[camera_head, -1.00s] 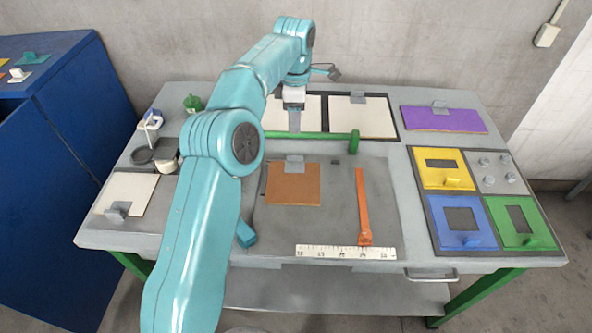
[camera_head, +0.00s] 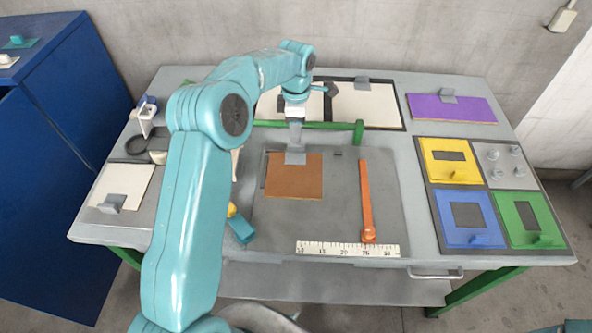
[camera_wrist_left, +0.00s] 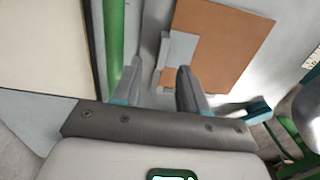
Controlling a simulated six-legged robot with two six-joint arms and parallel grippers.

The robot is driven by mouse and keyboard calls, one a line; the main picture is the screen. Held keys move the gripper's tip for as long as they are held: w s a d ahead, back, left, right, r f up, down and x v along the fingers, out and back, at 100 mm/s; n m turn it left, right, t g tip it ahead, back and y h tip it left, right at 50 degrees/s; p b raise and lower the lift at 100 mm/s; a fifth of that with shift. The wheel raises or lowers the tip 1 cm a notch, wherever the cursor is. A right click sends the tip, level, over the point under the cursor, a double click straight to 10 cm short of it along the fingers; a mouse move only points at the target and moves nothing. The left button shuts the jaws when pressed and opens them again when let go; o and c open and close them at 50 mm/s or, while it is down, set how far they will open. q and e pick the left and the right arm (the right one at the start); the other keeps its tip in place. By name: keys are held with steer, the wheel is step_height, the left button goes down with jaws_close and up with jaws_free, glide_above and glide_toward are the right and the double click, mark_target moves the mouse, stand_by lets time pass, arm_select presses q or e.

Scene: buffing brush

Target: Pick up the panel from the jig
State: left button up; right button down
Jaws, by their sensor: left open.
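The brown panel (camera_head: 295,180) lies flat on the grey jig plate (camera_head: 335,225) at the middle of the table, with a grey tab handle (camera_head: 294,158) at its far edge. In the left wrist view the panel (camera_wrist_left: 222,45) and its tab (camera_wrist_left: 178,56) show just beyond the fingers. My left gripper (camera_head: 295,149) points down at the tab, close to it. In the left wrist view its two fingers (camera_wrist_left: 160,78) are apart, with nothing seen held between them. The head view does not clearly show whether they touch the tab. My right gripper is not in view.
A green bar (camera_head: 335,126) runs behind the panel, close to my left gripper. An orange strip (camera_head: 366,200) and a ruler (camera_head: 348,248) lie on the plate.

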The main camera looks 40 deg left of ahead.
mark_target(294, 145)
arm_select(q)
steer(key=shift+s, duration=0.35)
steer(key=shift+s+a+f, duration=0.1)
steer(key=shift+s+f, duration=0.15)
steer(key=shift+s, duration=0.05)
steer(key=f, duration=0.2)
steer(key=w+f+p, duration=0.1)
steer(key=f, duration=0.1)
steer(key=shift+a+f, duration=0.15)
steer(key=shift+f, duration=0.15)
steer(key=shift+s+f, duration=0.15)
steer(key=shift+f, duration=0.05)
steer(key=shift+s+r, duration=0.1)
steer(key=shift+s, duration=0.2)
steer(key=shift+w+f, duration=0.2)
steer(key=shift+w, duration=0.1)
steer(key=c, duration=0.7)
jaws_close()
steer(key=shift+s+r, duration=0.15)
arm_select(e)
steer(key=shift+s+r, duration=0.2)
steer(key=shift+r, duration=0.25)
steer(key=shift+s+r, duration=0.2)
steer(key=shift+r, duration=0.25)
